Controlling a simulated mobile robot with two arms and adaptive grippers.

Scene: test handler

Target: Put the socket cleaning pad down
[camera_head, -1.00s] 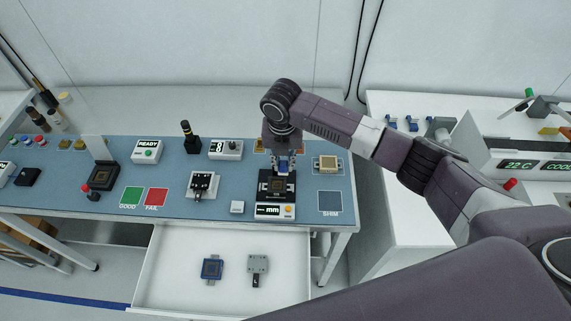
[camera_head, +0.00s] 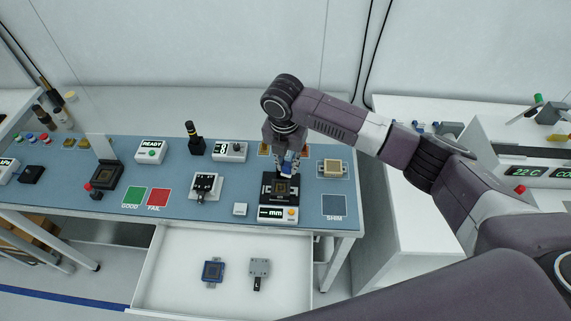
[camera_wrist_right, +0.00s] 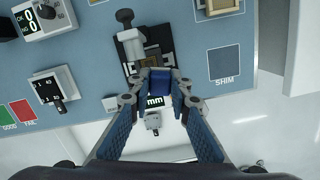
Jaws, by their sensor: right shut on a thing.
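My right gripper (camera_head: 288,168) is shut on a small blue block (camera_wrist_right: 159,82), which I take to be the socket cleaning pad. In the right wrist view the block sits between the two fingertips. The gripper points down over the back part of the black socket fixture (camera_head: 280,187) with the "mm" display. The fixture also shows beyond the block in the right wrist view (camera_wrist_right: 131,50). I cannot tell whether the block touches the fixture. My left gripper is in neither view.
The blue bench mat has a bare SHIM square (camera_head: 333,206) at right and a tan-framed part (camera_head: 332,168) behind it. A white block (camera_head: 240,209) and a black clamp fixture (camera_head: 206,187) stand left. The open drawer (camera_head: 180,281) holds a blue-framed part (camera_head: 212,271) and a grey tool (camera_head: 259,272).

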